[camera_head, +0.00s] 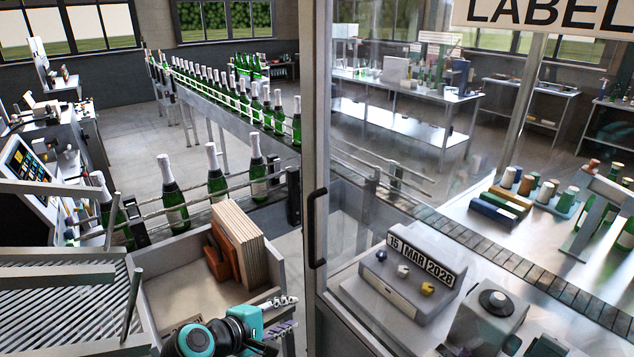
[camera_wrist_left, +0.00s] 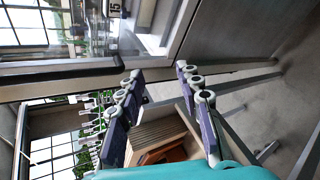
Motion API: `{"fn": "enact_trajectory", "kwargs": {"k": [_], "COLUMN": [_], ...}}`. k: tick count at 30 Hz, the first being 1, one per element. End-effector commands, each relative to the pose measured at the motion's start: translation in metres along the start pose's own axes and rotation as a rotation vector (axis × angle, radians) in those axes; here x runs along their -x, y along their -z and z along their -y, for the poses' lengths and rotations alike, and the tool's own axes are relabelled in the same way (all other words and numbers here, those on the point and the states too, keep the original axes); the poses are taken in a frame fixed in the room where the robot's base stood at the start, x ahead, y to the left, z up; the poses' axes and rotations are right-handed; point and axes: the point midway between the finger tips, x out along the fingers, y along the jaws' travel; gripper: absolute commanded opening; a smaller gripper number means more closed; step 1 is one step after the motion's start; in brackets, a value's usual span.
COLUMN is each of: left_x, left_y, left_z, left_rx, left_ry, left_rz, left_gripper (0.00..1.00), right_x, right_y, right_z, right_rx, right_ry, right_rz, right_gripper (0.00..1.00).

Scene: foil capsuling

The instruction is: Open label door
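The label door is a glass panel in a grey frame (camera_head: 318,120), under a LABEL sign (camera_head: 545,14). It looks shut in the head view. Its dark upright handle (camera_head: 313,228) is on the frame's left side. My left gripper (camera_head: 287,312) is below and slightly left of the handle, apart from it, above the right front of a grey bin. In the left wrist view, my left gripper (camera_wrist_left: 158,76) has its fingers spread with nothing between them. A dark bar that looks like the handle (camera_wrist_left: 62,69) lies to the left there. My right gripper is not in view.
The grey bin (camera_head: 180,282) holds pale boards (camera_head: 240,245) and a brown block. Green bottles (camera_head: 172,195) stand on the conveyor behind it. Behind the glass are a date stamper (camera_head: 405,285), a slatted belt and spools. Floor shows between the bin and the door.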

Motion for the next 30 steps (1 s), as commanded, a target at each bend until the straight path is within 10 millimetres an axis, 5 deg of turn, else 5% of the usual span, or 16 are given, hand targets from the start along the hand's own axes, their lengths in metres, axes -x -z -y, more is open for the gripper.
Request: {"fn": "enact_trajectory", "kwargs": {"k": [1, 3, 9, 16, 30], "left_x": [0.005, 0.004, 0.010, 0.008, -0.050], "left_y": [-0.009, -0.015, -0.017, -0.014, -0.030], "left_z": [-0.046, -0.086, -0.159, -0.181, -0.210], "left_rx": [0.176, 0.430, 0.950, 1.143, 1.143], "left_ry": [-0.060, -0.135, -0.250, -0.276, -0.274], "left_rz": [0.055, 0.148, 0.384, 0.490, 0.491], "left_gripper": [0.35, 0.35, 0.35, 0.35, 0.35], "right_x": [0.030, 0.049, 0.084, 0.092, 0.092], "right_y": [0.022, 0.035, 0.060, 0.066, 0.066], "right_z": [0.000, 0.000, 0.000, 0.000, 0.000], "right_rx": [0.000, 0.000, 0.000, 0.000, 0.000], "right_ry": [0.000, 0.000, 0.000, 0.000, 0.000], "right_rz": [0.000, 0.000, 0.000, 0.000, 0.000], "right_gripper": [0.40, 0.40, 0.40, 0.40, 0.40]}}
